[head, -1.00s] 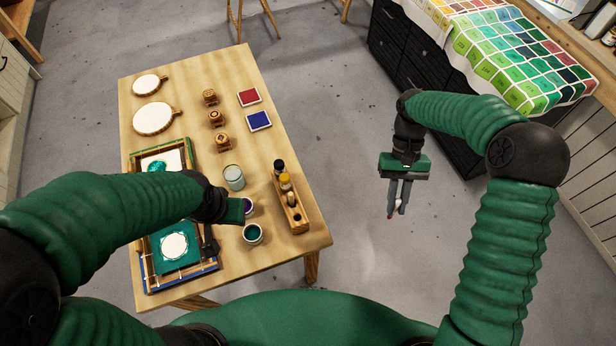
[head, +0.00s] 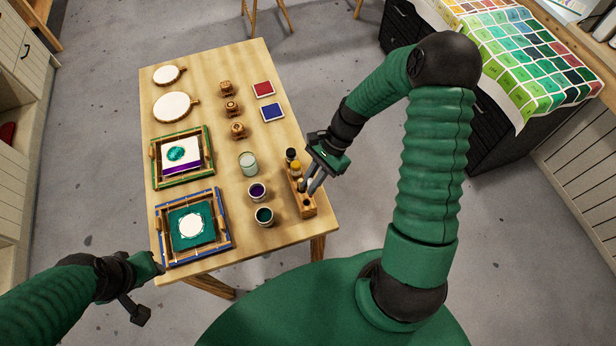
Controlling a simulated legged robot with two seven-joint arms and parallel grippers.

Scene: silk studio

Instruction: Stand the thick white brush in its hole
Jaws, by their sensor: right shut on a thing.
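The wooden brush block (head: 308,211) stands near the right edge of the table. It holds upright pieces with a black top (head: 290,154) and a yellow top (head: 295,166), with a brownish one nearer me. A dark hole shows at its near end. My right gripper (head: 313,189) is over the block's right side, fingers pointing down and left toward its near half. It is shut on the thick white brush, which is mostly hidden by the fingers. I cannot tell whether the brush touches the block. My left gripper (head: 140,292) is off the table's near left corner; its finger opening is unclear.
Left of the block stand a grey-green jar (head: 248,164), a purple paint pot (head: 257,192) and a teal pot (head: 264,216). Two framed screens (head: 160,183) (head: 162,250) lie at the table's left. Wooden stamps, pads and round hoops are farther back.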

